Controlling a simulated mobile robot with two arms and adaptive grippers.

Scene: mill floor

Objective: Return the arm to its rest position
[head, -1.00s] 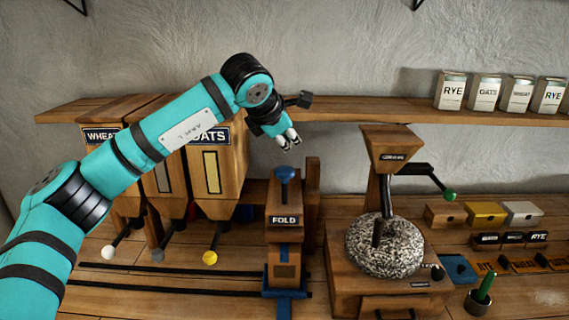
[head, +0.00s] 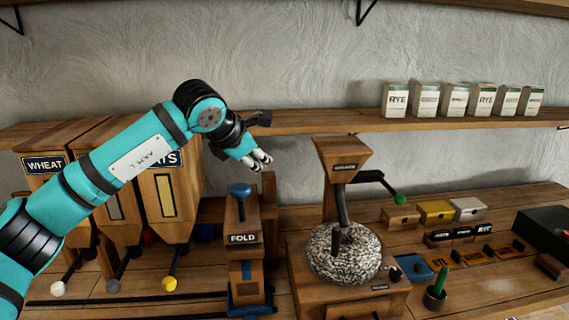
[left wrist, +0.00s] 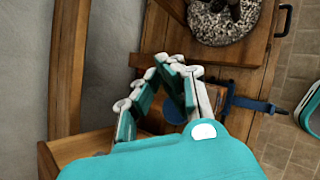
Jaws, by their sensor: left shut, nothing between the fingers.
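My left arm comes in from the left in the head view, raised in front of the grain hoppers. My left gripper (head: 258,161) is shut and empty. It hangs in the air above and a little behind the blue knob (head: 239,190) of the wooden FOLD post (head: 243,240). In the left wrist view the gripper (left wrist: 172,70) shows from behind, its white-tipped fingers drawn together with nothing held. My right gripper is in neither view.
The wooden mill (head: 335,155) with a speckled millstone (head: 343,254) stands right of the FOLD post. A shelf (head: 450,124) with several labelled boxes runs along the wall behind. Wooden hoppers (head: 165,205) stand behind my arm. Small boxes (head: 400,216) sit at the right.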

